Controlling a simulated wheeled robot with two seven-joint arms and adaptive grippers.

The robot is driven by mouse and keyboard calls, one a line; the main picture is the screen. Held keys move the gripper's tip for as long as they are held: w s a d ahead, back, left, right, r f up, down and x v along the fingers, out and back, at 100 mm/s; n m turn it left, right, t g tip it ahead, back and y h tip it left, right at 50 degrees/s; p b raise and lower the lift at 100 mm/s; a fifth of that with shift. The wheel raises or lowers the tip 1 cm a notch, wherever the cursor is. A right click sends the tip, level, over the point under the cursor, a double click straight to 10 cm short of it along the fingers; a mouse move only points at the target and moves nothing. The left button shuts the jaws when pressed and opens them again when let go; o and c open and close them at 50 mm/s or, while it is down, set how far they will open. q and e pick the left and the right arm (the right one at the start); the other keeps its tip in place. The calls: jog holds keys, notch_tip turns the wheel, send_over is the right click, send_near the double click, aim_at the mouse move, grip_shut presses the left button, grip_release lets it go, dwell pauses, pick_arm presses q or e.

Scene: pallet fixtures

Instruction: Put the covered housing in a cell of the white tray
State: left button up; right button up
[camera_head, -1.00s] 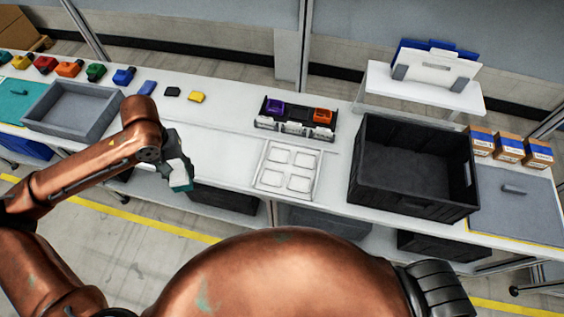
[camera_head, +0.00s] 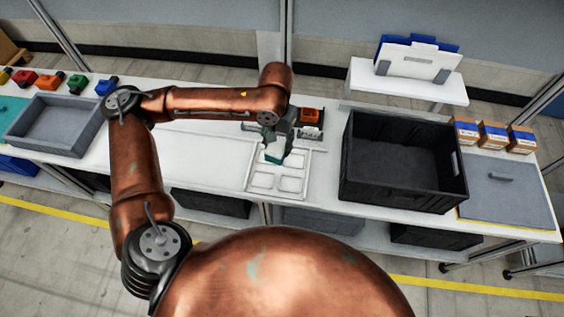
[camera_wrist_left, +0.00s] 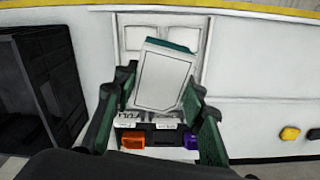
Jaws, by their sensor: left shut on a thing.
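My left gripper (camera_head: 275,146) is shut on the covered housing (camera_head: 274,154), a teal block with a white cover. It holds the housing over the back of the white tray (camera_head: 252,184). In the left wrist view, the housing (camera_wrist_left: 163,77) sits tilted between the two fingers, its white cover facing the camera, and hides part of the tray (camera_wrist_left: 209,40). Two front cells show empty there. In the head view the gripper and housing hide part of the back cells. Whether the housing touches the tray I cannot tell. My right gripper is out of view.
Behind the tray stands a dark rack with an orange part (camera_head: 311,116) and a purple part (camera_wrist_left: 191,141). A large black crate (camera_head: 403,207) stands right of the tray, a grey bin (camera_head: 22,140) far left.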

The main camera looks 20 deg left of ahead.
pick_arm(q)
jog(key=w+m+p, duration=0.1)
jog(key=p, duration=0.1)
jog(key=m+p, duration=0.2)
jog(key=shift+w+d+f+p, duration=0.15)
jog(key=shift+w+f+p, duration=0.2)
jog(key=shift+p, duration=0.05)
jog(key=f+m+p, duration=0.1)
jog(key=p, duration=0.1)
jog(key=a+f+m+p, duration=0.1)
jog(key=f+m+p, duration=0.1)
jog(key=m+p, duration=0.1)
jog(key=shift+w+a+p, duration=0.25)
jog(key=shift+w+p, duration=0.05)
jog(key=shift+p, duration=0.05)
jog(key=s+a+f+m+p, duration=0.1)
jog(key=f+m, duration=0.1)
jog(key=f, duration=0.2)
jog(key=s+a+f+m+p, duration=0.1)
jog(key=s+f+m, duration=0.1)
jog(key=f+m, duration=0.1)
jog(key=s+a+f+m+p, duration=0.1)
jog(key=f+m+p, duration=0.1)
jog(key=f, duration=0.3)
jog(key=shift+s+a+f+m, duration=0.25)
jog(key=shift+a+m, duration=0.15)
jog(key=shift+m, duration=0.2)
jog(key=shift+f, duration=0.85)
jog(key=shift+a+p, duration=0.1)
jog(key=shift+p, duration=0.2)
